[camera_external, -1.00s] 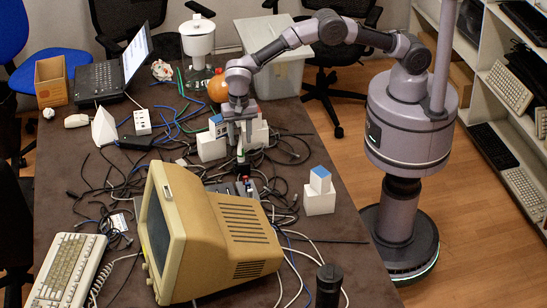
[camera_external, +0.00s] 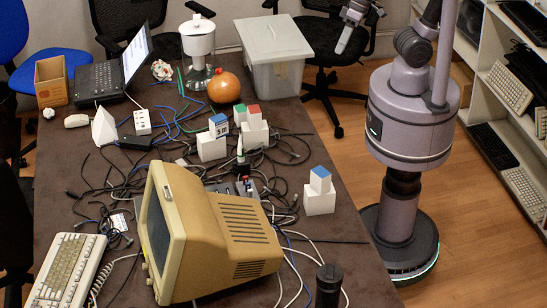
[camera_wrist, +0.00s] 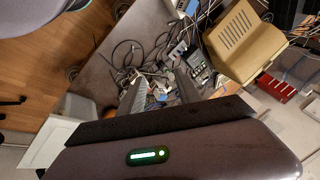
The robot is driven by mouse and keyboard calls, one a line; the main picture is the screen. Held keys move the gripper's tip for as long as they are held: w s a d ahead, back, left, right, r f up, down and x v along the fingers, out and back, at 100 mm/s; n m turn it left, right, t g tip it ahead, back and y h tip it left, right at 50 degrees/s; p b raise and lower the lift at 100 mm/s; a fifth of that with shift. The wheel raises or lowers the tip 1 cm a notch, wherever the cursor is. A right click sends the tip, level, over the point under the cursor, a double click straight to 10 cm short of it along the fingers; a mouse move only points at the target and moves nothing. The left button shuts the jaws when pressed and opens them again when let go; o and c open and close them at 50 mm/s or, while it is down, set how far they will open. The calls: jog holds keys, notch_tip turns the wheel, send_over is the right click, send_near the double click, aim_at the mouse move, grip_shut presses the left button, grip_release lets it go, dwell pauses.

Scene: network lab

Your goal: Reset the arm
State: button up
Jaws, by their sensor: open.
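My gripper (camera_external: 343,44) is raised near the top of the external view, to the right of the lidded plastic bin and clear of the table. In the wrist view my gripper (camera_wrist: 160,92) shows its two fingers apart with nothing held between them. The arm is folded back beside my column. Part of the upper arm is cut off by the top edge of the external view.
A shelf (camera_external: 500,130) stands at right.

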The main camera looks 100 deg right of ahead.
jog(key=s+f+n+b, duration=0.1)
jog(key=s+f+b, duration=0.3)
jog(key=s+f, duration=0.1)
jog(key=shift+f+n+t, duration=0.3)
jog(key=shift+f, duration=0.5)
jog(key=shift+a, duration=0.1)
